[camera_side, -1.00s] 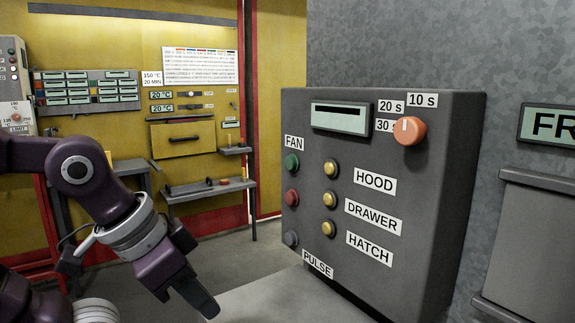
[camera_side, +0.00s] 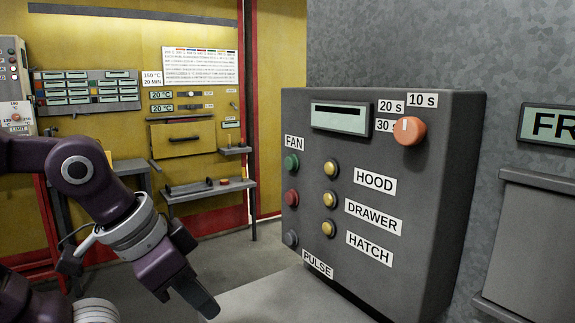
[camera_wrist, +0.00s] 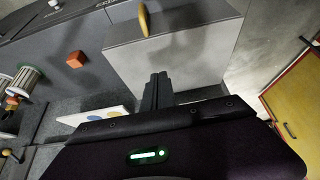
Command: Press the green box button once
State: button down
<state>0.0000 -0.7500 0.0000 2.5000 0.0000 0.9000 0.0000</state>
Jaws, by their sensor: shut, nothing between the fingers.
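The green button (camera_side: 291,162) is on the front of the grey control box (camera_side: 420,200), below the FAN label and above a red button (camera_side: 291,197). It stands out from the panel, and nothing touches it. My gripper (camera_side: 208,308) is low and to the left of the box in the side view, pointing down and clear of the panel. In the wrist view my gripper's fingers (camera_wrist: 157,92) are together with nothing between them. I cannot make out the green button in the wrist view.
Yellow buttons (camera_side: 331,168) sit right of the green one, and a grey button (camera_side: 290,238) is below it. An orange dial (camera_side: 409,131) is at the box's upper right. The space between my gripper and the panel looks clear.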

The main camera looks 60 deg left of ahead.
aim_at(292, 163)
dwell(0.6)
jog(key=w+a+r+n+t+y, duration=0.3)
jog(key=w+a+r+n, duration=0.4)
jog(key=w+a+r, duration=0.5)
jog(key=a+r, duration=0.1)
jog(key=a, duration=0.3)
jog(key=shift+w+n, duration=0.25)
jog(key=shift+n, duration=0.05)
jog(key=shift+w, duration=0.1)
jog(key=w, duration=0.8)
jog(key=shift+w, duration=0.3)
jog(key=shift+w+d, duration=0.1)
dwell(0.8)
jog(key=shift+w, duration=0.35)
